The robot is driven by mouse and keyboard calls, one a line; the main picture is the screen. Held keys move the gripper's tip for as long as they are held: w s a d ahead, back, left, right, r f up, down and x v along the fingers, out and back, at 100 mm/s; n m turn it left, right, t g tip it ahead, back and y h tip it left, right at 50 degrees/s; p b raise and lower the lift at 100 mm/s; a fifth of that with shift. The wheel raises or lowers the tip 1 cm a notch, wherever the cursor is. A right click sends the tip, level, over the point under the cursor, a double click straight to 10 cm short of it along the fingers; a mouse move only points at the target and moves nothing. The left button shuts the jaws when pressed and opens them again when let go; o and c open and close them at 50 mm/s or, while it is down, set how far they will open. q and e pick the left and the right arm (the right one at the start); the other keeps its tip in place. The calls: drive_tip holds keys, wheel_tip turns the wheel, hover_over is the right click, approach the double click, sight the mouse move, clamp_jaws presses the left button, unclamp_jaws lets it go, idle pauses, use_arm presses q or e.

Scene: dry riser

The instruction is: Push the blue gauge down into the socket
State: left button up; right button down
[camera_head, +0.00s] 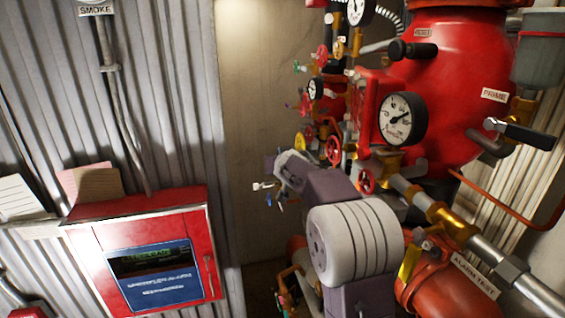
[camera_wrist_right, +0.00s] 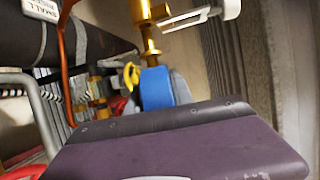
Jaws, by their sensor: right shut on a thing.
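The blue gauge (camera_wrist_right: 157,88) shows in the right wrist view, just beyond the purple body of my right gripper. A brass fitting (camera_wrist_right: 150,42) with a pale lever-like part meets it in the picture. In the head view only a small blue patch (camera_head: 281,205) shows beside the gripper. My right gripper (camera_head: 277,191) is shut on the blue gauge, with a grey finger showing beside it in the wrist view. I cannot make out the socket or tell whether the gauge is seated. My left gripper is not in view.
Red and yellow valve wheels, a dial gauge (camera_head: 401,119) and brass pipes crowd the red riser (camera_head: 445,80) close beside my right arm. A red cabinet (camera_head: 145,255) hangs on the corrugated wall at left. Bare wall (camera_head: 240,110) lies between.

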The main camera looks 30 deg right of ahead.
drive_tip(key=shift+f+b, duration=1.7)
drive_tip(key=shift+b, duration=0.2)
idle(1.4)
drive_tip(key=c, duration=1)
unclamp_jaws()
drive_tip(key=shift+c, duration=0.2)
drive_tip(key=b+v, duration=0.1)
drive_tip(key=v, duration=0.8)
drive_tip(key=shift+b, duration=0.3)
drive_tip(key=shift+f, duration=0.1)
